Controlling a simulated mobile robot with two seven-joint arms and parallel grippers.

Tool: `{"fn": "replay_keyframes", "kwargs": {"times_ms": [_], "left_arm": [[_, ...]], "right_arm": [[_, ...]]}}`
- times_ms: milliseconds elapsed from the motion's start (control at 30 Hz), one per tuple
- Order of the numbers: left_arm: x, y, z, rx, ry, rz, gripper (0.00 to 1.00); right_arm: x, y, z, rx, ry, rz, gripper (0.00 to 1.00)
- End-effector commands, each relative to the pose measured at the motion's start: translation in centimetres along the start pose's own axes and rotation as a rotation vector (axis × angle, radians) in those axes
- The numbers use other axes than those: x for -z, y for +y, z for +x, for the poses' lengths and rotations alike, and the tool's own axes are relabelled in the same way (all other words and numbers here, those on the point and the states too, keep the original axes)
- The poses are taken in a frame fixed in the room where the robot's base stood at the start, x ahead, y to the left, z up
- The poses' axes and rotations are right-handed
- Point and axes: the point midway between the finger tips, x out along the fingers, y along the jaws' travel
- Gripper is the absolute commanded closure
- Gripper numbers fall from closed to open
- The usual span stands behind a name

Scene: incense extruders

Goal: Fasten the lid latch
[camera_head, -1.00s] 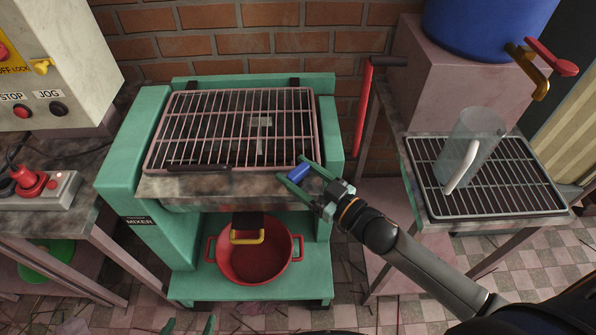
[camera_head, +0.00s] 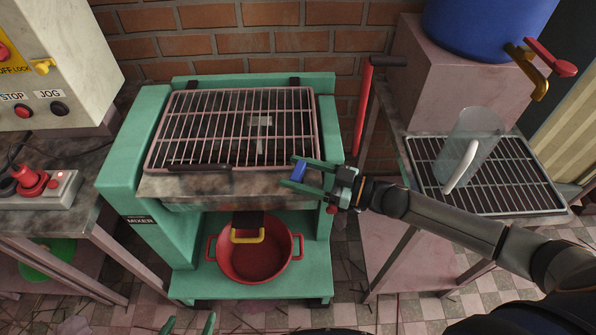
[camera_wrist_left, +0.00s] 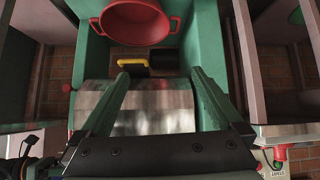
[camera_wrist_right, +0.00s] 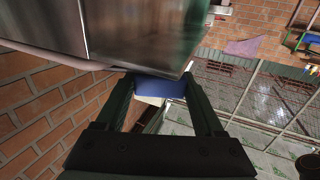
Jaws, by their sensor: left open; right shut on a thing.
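The mixer's lid is a pinkish wire grille (camera_head: 235,130) lying down over the trough, with a dark handle (camera_head: 200,167) on its front edge. The blue latch piece (camera_head: 299,169) is at the lid's front right corner. My right gripper (camera_head: 306,176) is shut on it, a finger on each side. The blue piece also shows between the fingers in the right wrist view (camera_wrist_right: 160,88). Whether the latch is engaged cannot be told. My left gripper (camera_head: 190,325) is open and empty at the bottom edge. In the left wrist view its fingers (camera_wrist_left: 159,75) are apart before the mixer.
A red pot (camera_head: 255,258) stands on the mixer's lower shelf under a yellow-handled part (camera_head: 247,236). A red lever (camera_head: 364,105) rises right of the mixer. A clear jug (camera_head: 470,145) stands on a rack at right. A control box (camera_head: 45,188) is at left.

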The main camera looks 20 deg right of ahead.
Motion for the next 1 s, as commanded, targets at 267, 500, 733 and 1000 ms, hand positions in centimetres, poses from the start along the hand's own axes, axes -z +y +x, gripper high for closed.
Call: {"fn": "replay_keyframes", "kwargs": {"times_ms": [267,500,733,1000], "left_arm": [[-1.4,-0.1,1.3,0.0,0.0,0.0,0.0],[-2.2,0.0,2.0,-0.003,-0.01,0.0,0.0],[-2.0,0.5,2.2,-0.014,-0.007,0.001,0.0],[-1.3,0.8,2.2,-0.02,0.006,0.002,0.0]], "right_arm": [[-0.1,0.3,0.1,0.21,0.002,-0.005,0.86],[-0.1,0.2,0.1,0.331,0.003,-0.001,0.86],[0.0,0.1,0.1,0.385,0.003,0.0,0.86],[0.1,0.1,0.1,0.394,0.004,0.001,0.86]]}}
